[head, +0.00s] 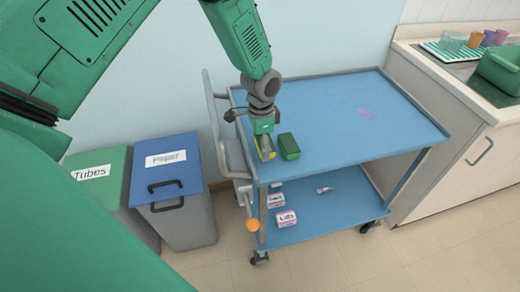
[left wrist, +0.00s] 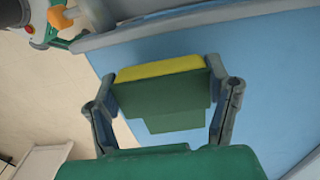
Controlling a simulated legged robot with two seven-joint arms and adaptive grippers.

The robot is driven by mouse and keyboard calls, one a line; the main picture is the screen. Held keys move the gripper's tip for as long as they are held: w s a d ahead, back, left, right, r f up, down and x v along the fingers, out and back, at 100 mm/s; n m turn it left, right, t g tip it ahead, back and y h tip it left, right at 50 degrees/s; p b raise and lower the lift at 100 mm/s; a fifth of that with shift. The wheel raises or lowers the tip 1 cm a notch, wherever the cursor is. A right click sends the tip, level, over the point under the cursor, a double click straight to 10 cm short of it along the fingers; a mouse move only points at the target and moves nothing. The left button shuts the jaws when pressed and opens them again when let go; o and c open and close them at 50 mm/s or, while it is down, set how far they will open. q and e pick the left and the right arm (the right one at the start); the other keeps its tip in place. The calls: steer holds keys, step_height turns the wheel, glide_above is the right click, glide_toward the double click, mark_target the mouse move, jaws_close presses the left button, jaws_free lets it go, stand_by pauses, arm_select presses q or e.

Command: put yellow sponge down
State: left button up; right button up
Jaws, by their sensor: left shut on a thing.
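My left gripper (head: 265,150) points down at the near-left corner of the blue trolley top. It is shut on the yellow sponge (left wrist: 160,68), with one finger on each side in the left wrist view. The sponge shows a yellow strip and a green face there. Whether the sponge touches the trolley top I cannot tell. My right gripper is not in view.
The blue trolley (head: 330,110) has a purple stain (head: 366,113) and wide bare room to the right. Small labelled boxes (head: 286,217) lie on its lower shelf. A blue paper bin (head: 172,178) and a green tubes bin (head: 92,172) stand left. A counter (head: 430,80) stands right.

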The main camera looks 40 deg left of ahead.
mark_target(258, 150)
arm_select(q)
step_height(258, 150, down, 2)
steer(key=shift+d+f, duration=0.15)
steer(key=shift+f, duration=0.25)
steer(key=shift+a, duration=0.3)
steer(key=o, duration=1)
steer(key=shift+a+f, duration=0.1)
steer(key=shift+a, duration=0.1)
steer(key=shift+o, duration=0.6)
steer(key=shift+a, duration=0.25)
steer(key=shift+d, duration=0.25)
steer(key=r, duration=0.6)
steer(key=shift+w+d+r, duration=0.1)
steer(key=shift+d, duration=0.25)
steer(key=r, duration=0.3)
steer(key=a+r, duration=0.1)
steer(key=r, duration=0.1)
steer(key=shift+r, duration=0.3)
steer(key=shift+d+r, duration=0.2)
steer(key=shift+d, duration=0.05)
